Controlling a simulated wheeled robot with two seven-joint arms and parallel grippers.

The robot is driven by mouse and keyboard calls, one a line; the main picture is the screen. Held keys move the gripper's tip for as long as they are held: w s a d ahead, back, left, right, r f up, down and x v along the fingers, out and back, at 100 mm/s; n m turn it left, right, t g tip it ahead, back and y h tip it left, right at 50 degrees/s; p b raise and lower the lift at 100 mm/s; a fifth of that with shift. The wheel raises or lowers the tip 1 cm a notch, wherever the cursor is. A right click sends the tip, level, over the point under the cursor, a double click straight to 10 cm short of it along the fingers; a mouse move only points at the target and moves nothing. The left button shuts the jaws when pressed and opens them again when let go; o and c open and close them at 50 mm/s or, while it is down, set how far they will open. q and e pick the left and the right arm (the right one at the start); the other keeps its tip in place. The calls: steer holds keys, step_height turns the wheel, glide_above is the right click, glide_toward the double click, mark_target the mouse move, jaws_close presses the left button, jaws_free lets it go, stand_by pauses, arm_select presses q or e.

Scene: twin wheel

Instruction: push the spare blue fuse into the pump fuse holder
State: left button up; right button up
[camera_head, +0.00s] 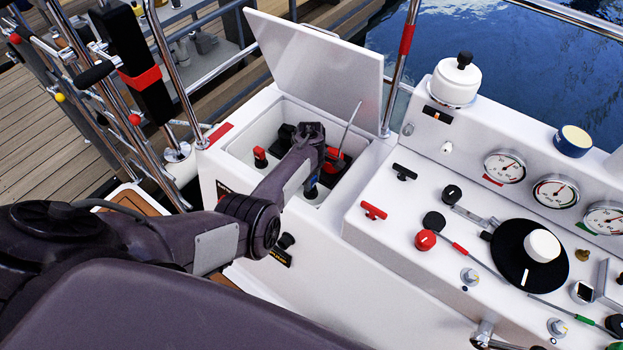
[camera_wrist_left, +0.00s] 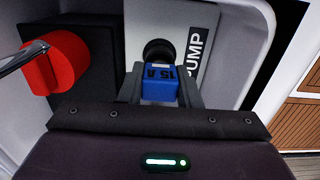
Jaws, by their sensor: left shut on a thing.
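My left gripper (camera_wrist_left: 160,88) is shut on a blue fuse (camera_wrist_left: 159,84) marked 15 A, between its two fingers in the left wrist view. In the head view my left arm reaches into the open white locker (camera_head: 240,150), and the gripper's fingers are mostly hidden there. My right gripper is not in view.
A red knob (camera_wrist_left: 55,62) on a black box is left of the fingers; a thin rod crosses it. The raised locker lid (camera_head: 320,65) stands behind my arm. A white console (camera_head: 400,235) with gauges, levers and a black wheel is on the right.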

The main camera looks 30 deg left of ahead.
arm_select(q)
steer(key=shift+f+b, duration=0.7)
steer(key=shift+f, duration=0.15)
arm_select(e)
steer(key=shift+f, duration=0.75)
arm_select(q)
steer(key=o, duration=1.1)
steer(key=shift+s+a+f, duration=0.1)
steer(key=shift+c, duration=0.2)
step_height(320, 180, up, 3)
steer(key=shift+r+p, duration=0.1)
steer(key=shift+p, duration=0.7)
step_height(320, 180, up, 4)
steer(key=shift+a+f+p, duration=0.1)
steer(key=shift+p, duration=0.5)
steer(key=shift+r, duration=0.65)
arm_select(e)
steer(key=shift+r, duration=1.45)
